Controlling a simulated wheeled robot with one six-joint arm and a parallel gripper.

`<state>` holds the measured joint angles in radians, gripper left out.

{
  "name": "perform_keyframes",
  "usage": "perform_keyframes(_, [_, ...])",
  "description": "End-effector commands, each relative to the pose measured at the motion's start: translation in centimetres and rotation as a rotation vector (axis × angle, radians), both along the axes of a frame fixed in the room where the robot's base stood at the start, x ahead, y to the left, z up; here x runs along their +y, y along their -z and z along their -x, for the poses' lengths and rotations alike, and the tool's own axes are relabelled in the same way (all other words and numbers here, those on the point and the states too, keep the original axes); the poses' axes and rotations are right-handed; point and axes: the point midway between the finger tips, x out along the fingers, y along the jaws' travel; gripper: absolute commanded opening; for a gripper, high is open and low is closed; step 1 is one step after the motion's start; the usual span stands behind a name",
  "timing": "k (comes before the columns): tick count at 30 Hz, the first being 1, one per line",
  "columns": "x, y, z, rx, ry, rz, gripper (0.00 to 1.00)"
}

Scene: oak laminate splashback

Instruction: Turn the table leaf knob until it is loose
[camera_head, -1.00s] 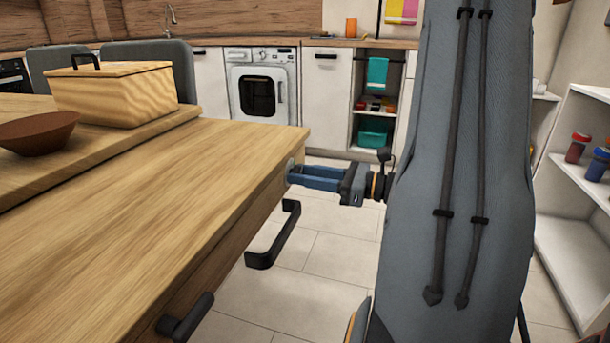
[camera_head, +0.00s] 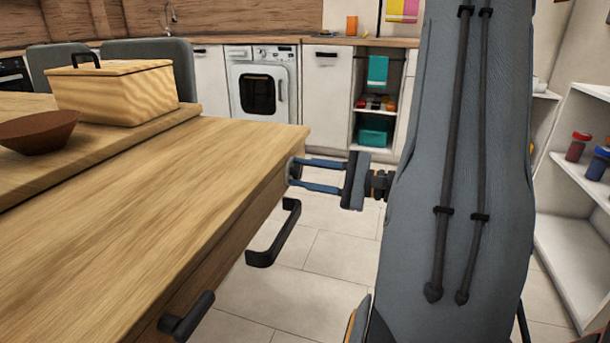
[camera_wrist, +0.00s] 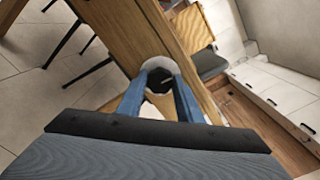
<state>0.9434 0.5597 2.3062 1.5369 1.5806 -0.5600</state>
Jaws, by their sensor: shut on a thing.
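The table leaf knob (camera_wrist: 160,66) is a pale grey round knob on the end edge of the wooden table. In the head view only a small grey part of the knob (camera_head: 292,171) shows beside the fingertips. My gripper (camera_head: 297,175) reaches in from the right, level with the table's edge. Its two blue fingers are shut on the knob, one on each side. In the wrist view the fingertips of my gripper (camera_wrist: 160,82) frame a dark round centre with a pale mark on the knob.
The wooden table (camera_head: 190,185) fills the left, bearing a wooden box (camera_head: 115,95) and a brown bowl (camera_head: 38,128). Black handles (camera_head: 275,240) stick out from its side below my gripper. White shelves (camera_head: 570,190) stand at right. Tiled floor between is clear.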

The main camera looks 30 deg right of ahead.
Motion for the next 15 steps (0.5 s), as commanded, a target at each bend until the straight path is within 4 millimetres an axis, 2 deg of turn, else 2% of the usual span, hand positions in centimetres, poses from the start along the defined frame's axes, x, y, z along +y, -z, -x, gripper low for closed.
perform_keyframes(15, [-0.02, 0.23, -0.05, -0.301, 0.000, 0.388, 0.10])
